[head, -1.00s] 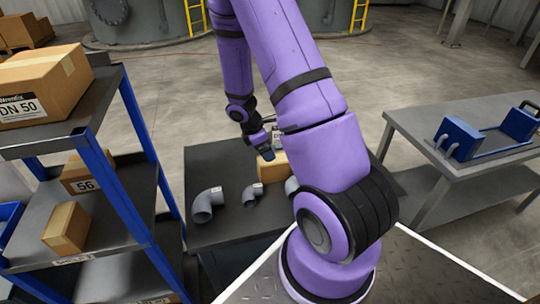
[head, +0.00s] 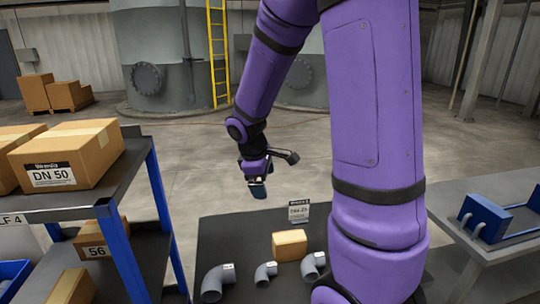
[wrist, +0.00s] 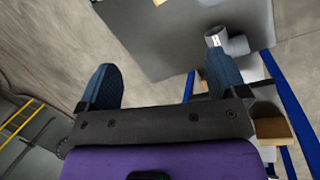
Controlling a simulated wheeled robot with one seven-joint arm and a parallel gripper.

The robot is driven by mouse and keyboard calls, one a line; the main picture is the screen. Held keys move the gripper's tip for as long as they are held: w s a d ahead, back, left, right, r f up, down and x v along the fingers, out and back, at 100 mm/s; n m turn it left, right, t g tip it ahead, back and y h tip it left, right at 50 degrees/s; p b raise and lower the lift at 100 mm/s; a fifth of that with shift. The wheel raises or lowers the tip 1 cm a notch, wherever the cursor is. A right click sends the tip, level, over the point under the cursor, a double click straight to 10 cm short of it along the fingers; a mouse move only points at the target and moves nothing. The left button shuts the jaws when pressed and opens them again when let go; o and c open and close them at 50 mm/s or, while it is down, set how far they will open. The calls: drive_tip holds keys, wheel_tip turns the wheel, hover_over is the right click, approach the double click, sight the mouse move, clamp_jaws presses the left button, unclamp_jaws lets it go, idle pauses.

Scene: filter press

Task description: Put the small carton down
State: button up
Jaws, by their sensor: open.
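The small carton (head: 290,245) is a plain tan box standing on a dark table (head: 240,238), just in front of a small label card (head: 299,212). A sliver of tan at the top edge of the wrist view may be the same carton, cut off by the frame. My gripper (head: 257,189) is above the left back part of the table, up and to the left of the carton and apart from it. In the wrist view its two blue fingers (wrist: 160,82) are wide apart with nothing between them.
Several grey pipe elbows, one at the left (head: 213,282), stand along the table's front. A blue-posted shelf (head: 128,262) with cartons, including the DN 50 carton (head: 68,155), is at the left.

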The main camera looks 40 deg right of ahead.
drive_tip(key=s+a+r+m+t+y, duration=0.1)
drive_tip(key=s+a+r+m+t, duration=0.1)
drive_tip(key=s+a+r, duration=0.4)
drive_tip(key=s+a+r+m+t+y, duration=0.2)
drive_tip(key=s+a+r, duration=0.5)
drive_tip(key=s+r, duration=0.4)
drive_tip(key=r+m+t, duration=0.1)
drive_tip(key=m, duration=0.1)
drive_tip(key=shift+a+m, duration=0.2)
drive_tip(key=shift+m, duration=0.2)
drive_tip(key=shift+o, duration=0.4)
drive_tip(key=shift+s+a, duration=0.2)
drive_tip(key=shift+s, duration=0.1)
drive_tip(key=n+g+y, duration=0.5)
drive_tip(key=n+g, duration=0.1)
drive_tip(key=n, duration=0.3)
hover_over(291, 236)
drive_tip(key=s+a, duration=0.1)
drive_tip(key=s, duration=0.2)
wheel_tip(291, 236, down, 30)
drive_tip(key=d+f+n+t+y, duration=0.25)
drive_tip(key=d+f+t, duration=0.25)
drive_tip(key=d+f, duration=0.25)
drive_tip(key=shift+t+y, duration=0.25)
drive_tip(key=shift+t, duration=0.05)
drive_tip(key=x, duration=1.1)
drive_tip(key=shift+s+a, duration=0.2)
drive_tip(key=shift+s, duration=0.2)
